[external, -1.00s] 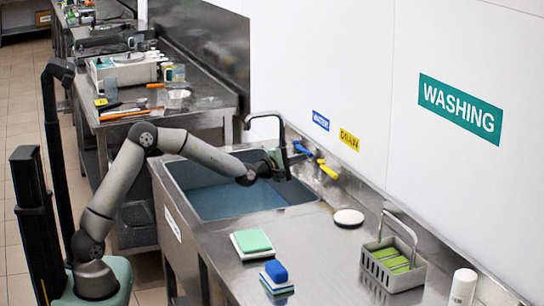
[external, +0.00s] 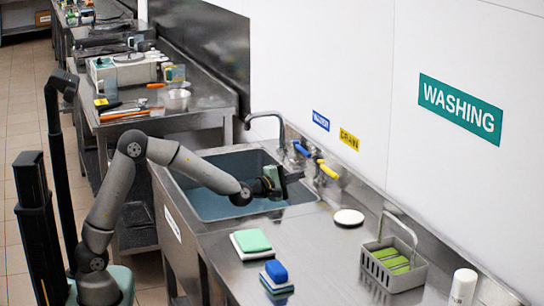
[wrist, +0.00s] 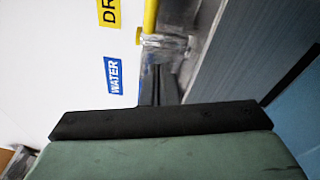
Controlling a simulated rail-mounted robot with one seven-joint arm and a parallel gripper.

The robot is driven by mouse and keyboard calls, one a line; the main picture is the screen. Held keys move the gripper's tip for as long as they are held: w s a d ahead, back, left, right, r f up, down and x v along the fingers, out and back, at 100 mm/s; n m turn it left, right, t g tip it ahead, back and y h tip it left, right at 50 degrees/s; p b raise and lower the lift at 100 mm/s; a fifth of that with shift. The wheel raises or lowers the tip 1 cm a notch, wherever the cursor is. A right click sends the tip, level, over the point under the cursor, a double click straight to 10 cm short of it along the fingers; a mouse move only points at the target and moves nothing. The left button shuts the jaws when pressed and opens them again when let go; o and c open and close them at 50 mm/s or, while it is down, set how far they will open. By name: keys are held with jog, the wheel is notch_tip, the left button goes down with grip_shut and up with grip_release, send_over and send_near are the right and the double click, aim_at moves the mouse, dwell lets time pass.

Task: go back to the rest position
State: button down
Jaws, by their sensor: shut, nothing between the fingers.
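My gripper (external: 290,178) is over the right side of the blue-grey sink (external: 205,207) in the external view. It points to the right, close to the blue tap handle (external: 300,148) and the yellow tap handle (external: 328,171). The fingers look closed and hold nothing. In the wrist view the dark fingers (wrist: 158,88) show beyond the green gripper body, in front of the wall and the yellow handle (wrist: 150,16). I cannot tell from the pictures whether they touch a tap.
The curved faucet (external: 265,117) rises behind my arm. On the counter are a green sponge (external: 252,240), a blue sponge (external: 276,271), a white round pad (external: 349,217), a grey caddy (external: 393,268) and a white bottle (external: 462,288). A second bench (external: 205,102) stands behind.

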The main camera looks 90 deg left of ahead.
jog(key=shift+d, duration=0.3)
jog(key=s+d+r+m+g+h+p, duration=0.3)
jog(key=s+d+m+g+h+p, duration=0.2)
jog(key=s+d+m+h+p, duration=0.55)
jog(key=s+d+m+g+p, duration=0.2)
jog(key=s+m, duration=0.3)
jog(key=s, duration=0.6)
jog(key=s+d+m+g+y+p, duration=0.1)
jog(key=s+d+m+g+p, duration=0.2)
jog(key=s, duration=0.8)
jog(key=s+d+m+g+y+p, duration=0.1)
jog(key=s+d+m+g+p, duration=0.2)
jog(key=s, duration=0.8)
jog(key=m+g+p, duration=0.2)
jog(key=m+g, duration=0.1)
jog(key=m, duration=0.1)
jog(key=shift+s+m+p, duration=0.3)
jog(key=shift+m+p, duration=0.05)
